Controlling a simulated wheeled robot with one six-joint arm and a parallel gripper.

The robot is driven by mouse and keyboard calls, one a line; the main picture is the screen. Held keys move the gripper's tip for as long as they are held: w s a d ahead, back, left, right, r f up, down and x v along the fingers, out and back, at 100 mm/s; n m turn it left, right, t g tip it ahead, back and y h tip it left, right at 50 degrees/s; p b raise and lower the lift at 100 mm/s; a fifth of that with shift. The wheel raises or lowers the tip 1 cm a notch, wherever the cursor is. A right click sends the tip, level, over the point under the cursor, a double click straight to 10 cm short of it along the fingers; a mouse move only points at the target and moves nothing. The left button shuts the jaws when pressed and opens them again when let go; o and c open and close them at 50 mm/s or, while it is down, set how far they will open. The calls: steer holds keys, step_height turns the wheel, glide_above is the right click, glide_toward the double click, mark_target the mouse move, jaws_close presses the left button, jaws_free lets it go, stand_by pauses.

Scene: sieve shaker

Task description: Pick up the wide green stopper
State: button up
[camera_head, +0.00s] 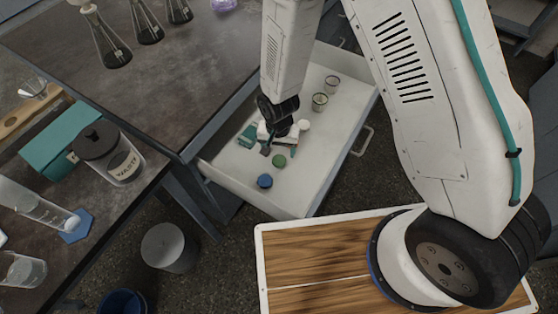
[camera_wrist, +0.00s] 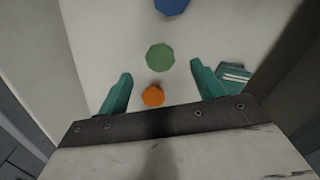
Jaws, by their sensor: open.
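The wide green stopper (camera_head: 279,161) lies in the open white drawer, between a blue stopper (camera_head: 265,181) and my gripper. In the wrist view the green stopper (camera_wrist: 160,57) shows as a round disc just beyond my fingertips, near the middle between them. My gripper (camera_wrist: 158,78) is open, with its two teal fingers apart and nothing held. A small orange stopper (camera_wrist: 153,96) lies between the fingers in the wrist view. The blue stopper (camera_wrist: 172,5) is cut off at the top of that view. In the head view my gripper (camera_head: 279,148) is low in the drawer.
The open drawer (camera_head: 225,180) has raised walls around the stoppers. A teal and white box (camera_wrist: 234,75) lies by the right finger. Two small glass jars (camera_head: 320,101) and a white round thing (camera_head: 304,125) stand farther back.

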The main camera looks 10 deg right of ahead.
mark_target(279, 160)
steer(key=f, duration=0.7)
steer(key=shift+w+d, duration=0.15)
steer(key=shift+w, duration=0.1)
steer(key=c, duration=1)
